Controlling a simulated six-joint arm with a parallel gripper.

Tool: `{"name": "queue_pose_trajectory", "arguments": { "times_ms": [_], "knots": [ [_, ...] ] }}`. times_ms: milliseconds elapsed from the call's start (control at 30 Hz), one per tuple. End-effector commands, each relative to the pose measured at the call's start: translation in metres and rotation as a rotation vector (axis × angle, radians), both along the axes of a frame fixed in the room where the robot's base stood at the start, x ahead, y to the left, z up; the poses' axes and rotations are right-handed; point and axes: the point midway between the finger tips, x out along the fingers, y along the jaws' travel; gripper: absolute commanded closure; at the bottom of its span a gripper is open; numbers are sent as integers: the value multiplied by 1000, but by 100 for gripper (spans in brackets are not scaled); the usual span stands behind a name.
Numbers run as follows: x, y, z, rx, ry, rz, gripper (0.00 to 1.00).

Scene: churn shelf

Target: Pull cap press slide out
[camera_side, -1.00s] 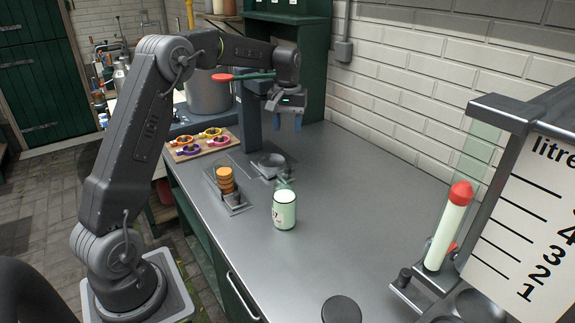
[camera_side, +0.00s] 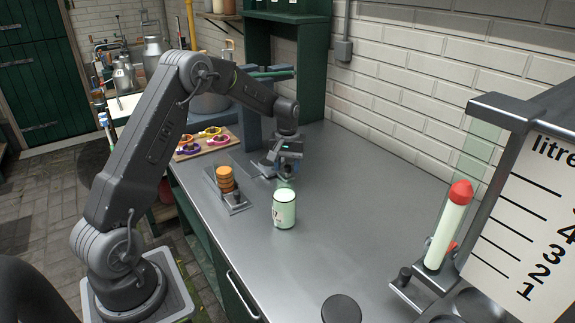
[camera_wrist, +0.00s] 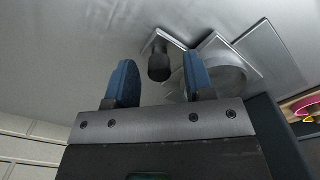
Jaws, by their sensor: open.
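The cap press is a dark upright column (camera_side: 247,105) on the grey bench, largely behind my arm in the side view. In the wrist view its slide is a thin grey plate (camera_wrist: 172,36) with a short dark knob (camera_wrist: 159,60), beside a larger plate with a round seat (camera_wrist: 215,75). My gripper (camera_wrist: 158,72) is open, its blue fingers on either side of the knob in that view. Whether they touch it, I cannot tell.
A wooden board (camera_side: 188,153) with coloured rings lies behind. A litre gauge (camera_side: 540,220) stands far right.

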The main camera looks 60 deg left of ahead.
Motion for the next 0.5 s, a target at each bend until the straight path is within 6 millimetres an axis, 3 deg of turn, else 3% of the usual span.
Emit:
{"name": "queue_pose_trajectory", "arguments": {
  "times_ms": [200,500],
  "knots": [
    [0,0,0,0,0,0,54],
    [0,0,0,1,-1,0,82]
  ]
}}
